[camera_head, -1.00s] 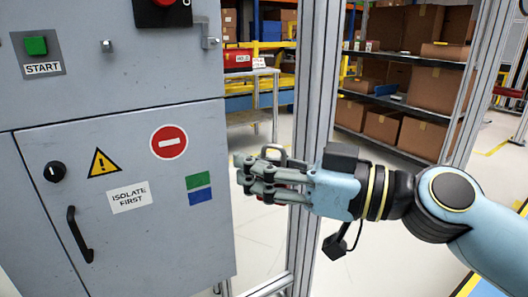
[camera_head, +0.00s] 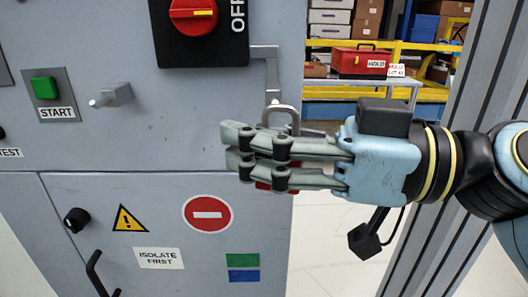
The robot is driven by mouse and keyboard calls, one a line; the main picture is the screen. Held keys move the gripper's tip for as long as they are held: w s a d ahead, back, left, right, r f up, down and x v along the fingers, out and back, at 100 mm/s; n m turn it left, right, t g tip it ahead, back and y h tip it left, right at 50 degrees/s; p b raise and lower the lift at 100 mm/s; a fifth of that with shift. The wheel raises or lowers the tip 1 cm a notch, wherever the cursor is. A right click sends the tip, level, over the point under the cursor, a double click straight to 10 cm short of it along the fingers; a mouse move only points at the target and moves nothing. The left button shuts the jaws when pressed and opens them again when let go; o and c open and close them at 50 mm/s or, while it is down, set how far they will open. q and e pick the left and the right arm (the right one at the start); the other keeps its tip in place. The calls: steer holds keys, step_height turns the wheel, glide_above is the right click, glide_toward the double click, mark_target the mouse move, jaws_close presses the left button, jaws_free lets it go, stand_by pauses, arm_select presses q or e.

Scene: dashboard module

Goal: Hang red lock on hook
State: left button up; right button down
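The red lock is mostly hidden behind the fingers of my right gripper (camera_head: 240,148). Its grey shackle (camera_head: 281,109) stands up above the fingers, and a bit of its red body (camera_head: 263,186) shows below them. My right gripper is shut on it in front of the cabinet's right edge. A grey metal peg (camera_head: 111,95), which looks like the hook, sticks out of the cabinet right of the START button, left of the gripper and empty. A grey bracket (camera_head: 271,72) hangs just above the shackle; I cannot tell if they touch. My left gripper is not in view.
The grey cabinet (camera_head: 170,130) fills the left side, with a red OFF switch (camera_head: 194,15) at the top and a black door handle (camera_head: 97,272) lower down. A metal post (camera_head: 445,140) stands behind my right wrist. A red toolbox (camera_head: 359,62) sits on a table behind.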

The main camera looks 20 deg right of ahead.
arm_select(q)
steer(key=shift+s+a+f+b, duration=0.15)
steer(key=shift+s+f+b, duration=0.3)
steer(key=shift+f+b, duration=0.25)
arm_select(e)
steer(key=shift+w+d+f, duration=0.25)
steer(key=shift+w+d, duration=0.2)
steer(key=shift+w, duration=1)
steer(key=shift+w+d+f, duration=0.3)
steer(key=shift+w+d, duration=0.15)
steer(key=shift+w, duration=1)
steer(key=shift+w+d+f, duration=0.25)
steer(key=shift+w+d, duration=0.2)
steer(key=shift+w, duration=1)
steer(key=c, duration=1.4)
jaws_free()
steer(key=shift+r, duration=0.15)
